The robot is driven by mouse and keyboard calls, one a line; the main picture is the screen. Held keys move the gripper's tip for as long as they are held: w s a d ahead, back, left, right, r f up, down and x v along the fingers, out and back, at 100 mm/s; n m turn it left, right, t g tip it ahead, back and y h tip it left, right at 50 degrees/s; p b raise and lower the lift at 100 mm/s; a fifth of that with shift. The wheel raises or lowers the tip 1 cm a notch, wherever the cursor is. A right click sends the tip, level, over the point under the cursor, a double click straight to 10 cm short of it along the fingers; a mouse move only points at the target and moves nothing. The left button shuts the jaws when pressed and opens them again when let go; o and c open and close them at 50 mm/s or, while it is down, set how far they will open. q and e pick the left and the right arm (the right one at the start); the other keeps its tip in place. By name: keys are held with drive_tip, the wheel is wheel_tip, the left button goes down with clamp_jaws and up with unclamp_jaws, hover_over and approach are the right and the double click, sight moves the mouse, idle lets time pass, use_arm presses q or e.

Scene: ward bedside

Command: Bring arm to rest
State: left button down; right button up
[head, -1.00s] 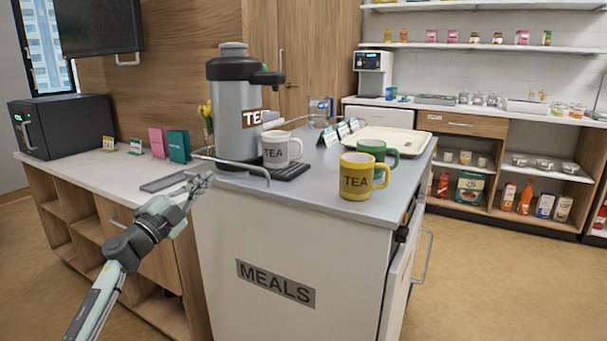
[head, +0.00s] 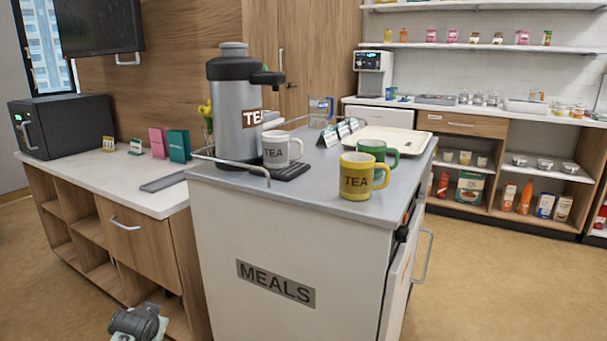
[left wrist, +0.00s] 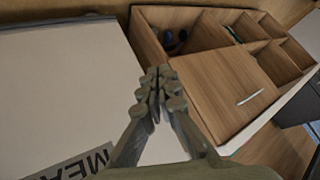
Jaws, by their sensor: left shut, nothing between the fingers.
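My left arm shows only as a dark wrist part at the bottom left of the head view, low in front of the wooden cabinet (head: 140,235). My left gripper (left wrist: 158,92) shows in the left wrist view, with its fingertips together and nothing between them. It is in front of the gap between the white meals cart (left wrist: 65,85) and the wooden cabinet. My right gripper is not in view.
The meals cart (head: 290,255) holds a tea urn (head: 235,125), a white mug (head: 277,152), a green mug (head: 372,148), a yellow mug (head: 357,182) and a cream tray (head: 400,133). Open floor (head: 500,280) lies to the right.

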use_arm(q)
drive_tip(key=s+d+f+g, duration=0.2)
drive_tip(key=s+f, duration=0.5)
drive_tip(key=s, duration=0.5)
drive_tip(key=s+d+f+g+h, duration=0.1)
drive_tip(key=s+d+f, duration=0.3)
drive_tip(key=s+f, duration=0.4)
drive_tip(key=s+d+f+g+h, duration=0.1)
drive_tip(key=s+f, duration=0.7)
drive_tip(key=s, duration=0.9)
drive_tip(key=shift+s+d+g, duration=0.4)
drive_tip(key=shift+d+g, duration=0.5)
drive_tip(key=shift+d, duration=0.35)
